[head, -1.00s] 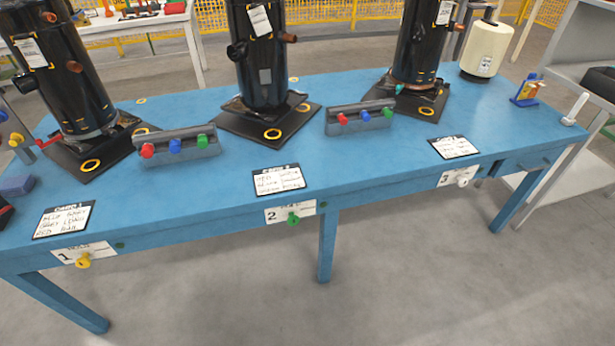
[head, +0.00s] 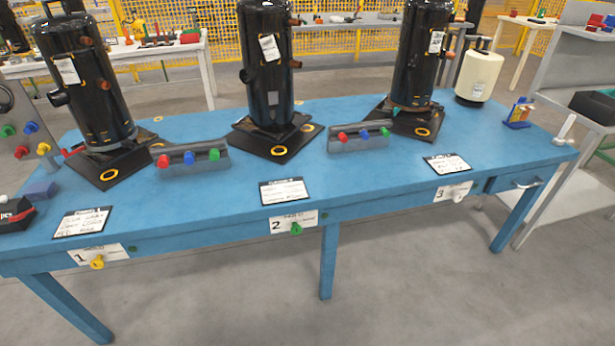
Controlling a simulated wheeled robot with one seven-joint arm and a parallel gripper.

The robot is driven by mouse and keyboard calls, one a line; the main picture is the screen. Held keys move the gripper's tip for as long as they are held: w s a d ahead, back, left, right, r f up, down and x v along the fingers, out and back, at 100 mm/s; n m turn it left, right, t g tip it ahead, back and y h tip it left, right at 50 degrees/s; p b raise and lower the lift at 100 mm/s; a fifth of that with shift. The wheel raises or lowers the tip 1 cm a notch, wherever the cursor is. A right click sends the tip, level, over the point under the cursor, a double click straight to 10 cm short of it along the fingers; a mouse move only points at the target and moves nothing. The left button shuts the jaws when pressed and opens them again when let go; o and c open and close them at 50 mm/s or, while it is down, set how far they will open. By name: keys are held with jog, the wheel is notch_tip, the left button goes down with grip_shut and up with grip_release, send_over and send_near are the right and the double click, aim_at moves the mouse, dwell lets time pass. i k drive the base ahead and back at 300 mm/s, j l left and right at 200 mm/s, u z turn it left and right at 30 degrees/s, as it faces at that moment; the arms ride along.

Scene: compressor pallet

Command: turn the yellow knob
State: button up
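The yellow knob (head: 97,262) sits on the front edge of the blue table at the left, on a white label marked 1 (head: 84,255). A green knob (head: 296,228) is on the label marked 2 at the middle of the same edge. A white knob (head: 456,195) is on the label marked 3 at the right. My gripper is not in the head view, so its place relative to the yellow knob is not shown.
The blue table (head: 360,190) carries three black compressors (head: 265,65) on black bases, two grey holders with coloured plugs (head: 190,160), and several cards. A cream canister (head: 478,75) stands at the back right. Grey floor (head: 210,310) in front of the table is clear.

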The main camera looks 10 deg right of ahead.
aim_at(97, 263)
jog(key=i+j+u, duration=0.2)
jog(key=i+j, duration=0.15)
jog(key=j, duration=0.3)
jog(key=i+j+u, duration=0.2)
jog(key=i+j, duration=0.15)
jog(key=j, duration=0.25)
jog(key=i+j+u, duration=0.2)
jog(key=i+j, duration=0.2)
jog(key=j, duration=0.15)
